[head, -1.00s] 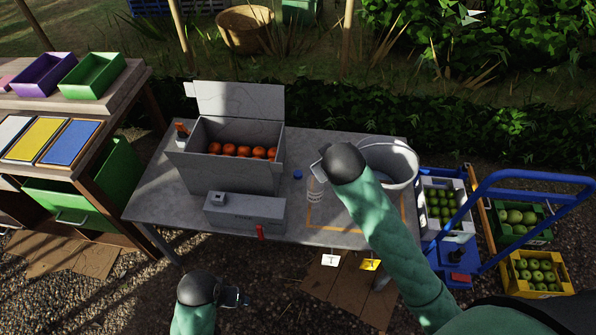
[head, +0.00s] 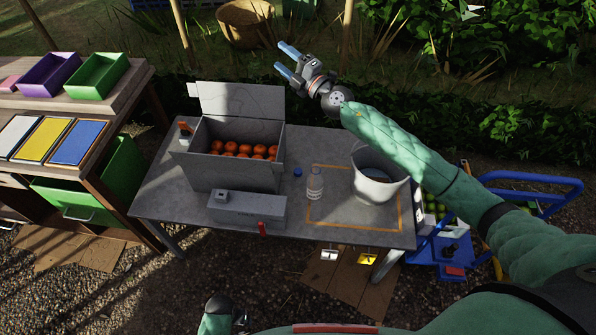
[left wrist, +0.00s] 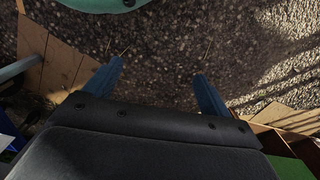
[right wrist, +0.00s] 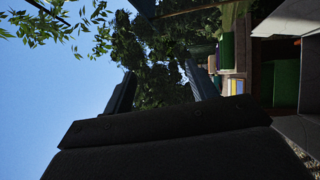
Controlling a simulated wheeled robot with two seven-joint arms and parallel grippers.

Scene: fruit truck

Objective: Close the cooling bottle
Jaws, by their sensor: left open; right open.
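A clear bottle (head: 315,184) with a pale label stands upright on the grey table, right of the crate of oranges. A small blue cap (head: 298,172) lies on the table just left of the bottle, apart from it. My right gripper (head: 282,59) is open and empty, raised high above and behind the table, its blue fingers pointing up left; its fingers also show in the right wrist view (right wrist: 160,92). My left gripper is low in front of the table, mostly out of the head view; in the left wrist view its fingers (left wrist: 160,85) are open and empty above the gravel.
A grey crate (head: 233,176) of oranges with its lid up stands on the table (head: 170,205), with a grey box (head: 247,209) in front. A white bucket (head: 378,188) stands right of the bottle. A blue trolley (head: 540,184) is beyond the right edge.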

